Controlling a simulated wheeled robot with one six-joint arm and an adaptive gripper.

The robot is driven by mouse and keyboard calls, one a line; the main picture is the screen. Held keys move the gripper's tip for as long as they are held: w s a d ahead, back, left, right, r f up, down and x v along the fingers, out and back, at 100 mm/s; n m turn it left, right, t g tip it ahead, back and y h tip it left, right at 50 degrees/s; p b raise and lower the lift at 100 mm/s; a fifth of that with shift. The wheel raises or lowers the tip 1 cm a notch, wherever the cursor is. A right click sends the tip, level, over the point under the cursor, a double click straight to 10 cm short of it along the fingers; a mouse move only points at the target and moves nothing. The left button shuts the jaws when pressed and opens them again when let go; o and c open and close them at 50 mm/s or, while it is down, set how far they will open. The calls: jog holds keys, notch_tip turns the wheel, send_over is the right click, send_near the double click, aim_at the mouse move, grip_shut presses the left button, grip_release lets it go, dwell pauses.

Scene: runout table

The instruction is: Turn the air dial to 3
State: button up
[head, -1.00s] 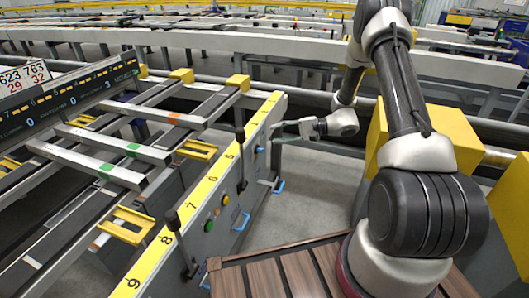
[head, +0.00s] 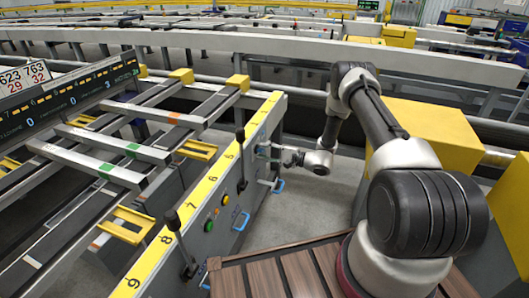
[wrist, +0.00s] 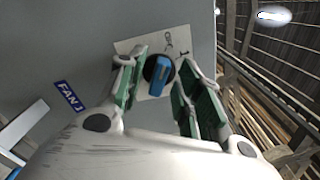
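The dial (wrist: 159,76) shows in the wrist view as a blue bar handle on a round black base. It sits on a white plate (wrist: 127,46) with small dark marks that I cannot read. The handle stands nearly upright in that view, with a slight tilt. My gripper (wrist: 162,62) is open, with one green-padded finger on each side of the dial and a visible gap to the handle on both sides. In the head view my gripper (head: 272,152) is at the side panel and hides most of the dial.
A blue label (wrist: 69,96) reading FAN and a further character is on the grey panel. In the head view, the panel carries a green button (head: 209,226), a yellow button (head: 225,199), blue handles (head: 241,221) and black levers (head: 240,155). A yellow box (head: 425,135) stands behind my arm.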

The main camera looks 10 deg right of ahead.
jog(key=shift+w+a, duration=0.1)
jog(key=shift+a, duration=0.05)
grip_shut()
jog(key=shift+m, duration=0.3)
jog(key=m, duration=0.9)
jog(key=shift+w+m, duration=0.1)
jog(key=shift+m, duration=0.3)
jog(key=m, duration=0.6)
jog(key=shift+w, duration=0.1)
jog(key=m, duration=0.7)
jog(key=shift+d, duration=0.2)
jog(key=shift+m, duration=0.3)
